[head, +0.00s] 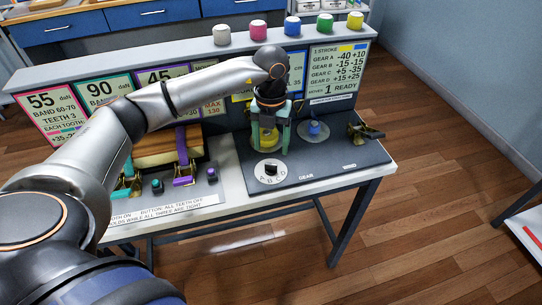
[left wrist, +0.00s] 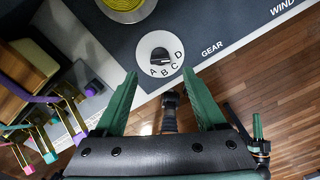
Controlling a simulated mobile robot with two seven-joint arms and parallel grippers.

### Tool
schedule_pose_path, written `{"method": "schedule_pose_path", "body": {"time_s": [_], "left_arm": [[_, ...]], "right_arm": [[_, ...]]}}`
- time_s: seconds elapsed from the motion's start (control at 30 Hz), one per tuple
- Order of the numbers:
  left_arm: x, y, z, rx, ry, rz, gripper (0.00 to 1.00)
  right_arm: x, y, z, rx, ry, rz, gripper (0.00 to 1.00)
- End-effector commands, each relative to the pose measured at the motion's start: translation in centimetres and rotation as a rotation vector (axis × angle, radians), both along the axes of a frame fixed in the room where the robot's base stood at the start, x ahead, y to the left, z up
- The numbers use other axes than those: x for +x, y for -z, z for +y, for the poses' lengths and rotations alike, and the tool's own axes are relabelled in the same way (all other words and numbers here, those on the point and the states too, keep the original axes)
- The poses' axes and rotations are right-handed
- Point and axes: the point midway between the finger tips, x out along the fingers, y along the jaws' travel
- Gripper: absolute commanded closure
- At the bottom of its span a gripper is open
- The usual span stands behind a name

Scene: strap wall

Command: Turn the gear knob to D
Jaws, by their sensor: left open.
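The gear knob is a small black knob (head: 270,169) on a round white dial lettered A, B, C, D. The dial (left wrist: 146,46) also shows in the left wrist view, beyond my fingertips and apart from them. I cannot read surely which letter the knob points at. My left gripper (head: 269,142) has green fingers and hangs over the panel just behind the dial, by the yellow spool. In the left wrist view the fingers (left wrist: 164,88) are spread and empty. A green and black part at the lower right there seems to be my right gripper (left wrist: 257,132); its jaws are unclear.
A yellow spool (left wrist: 124,8) stands close behind the dial. A blue knob (head: 314,128) on a grey disc and a brass-and-black crank (head: 362,132) are to the right. Purple-strapped gear (head: 184,172) lies left. The panel in front of the dial is clear.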

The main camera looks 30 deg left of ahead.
Motion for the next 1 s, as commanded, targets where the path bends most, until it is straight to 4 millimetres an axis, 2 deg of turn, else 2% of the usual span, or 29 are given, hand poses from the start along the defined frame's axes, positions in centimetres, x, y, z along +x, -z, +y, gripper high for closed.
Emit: {"method": "schedule_pose_path", "body": {"time_s": [0.1,0.33,0.87,1.0], "left_arm": [[0.1,-2.6,0.0,0.000,-0.001,-0.005,0.28],[0.1,-5.6,0.0,-0.001,-0.001,-0.003,0.28],[0.0,-6.2,0.0,-0.001,0.000,0.000,0.28],[0.0,-6.1,0.0,-0.001,0.000,0.000,0.40]], "right_arm": [[0.0,0.4,0.0,0.000,0.000,0.000,1.00],[0.0,0.6,0.0,0.000,0.000,0.000,1.00],[0.0,0.6,0.0,0.000,0.000,0.000,1.00],[0.0,0.6,0.0,0.000,0.000,0.000,1.00]]}}
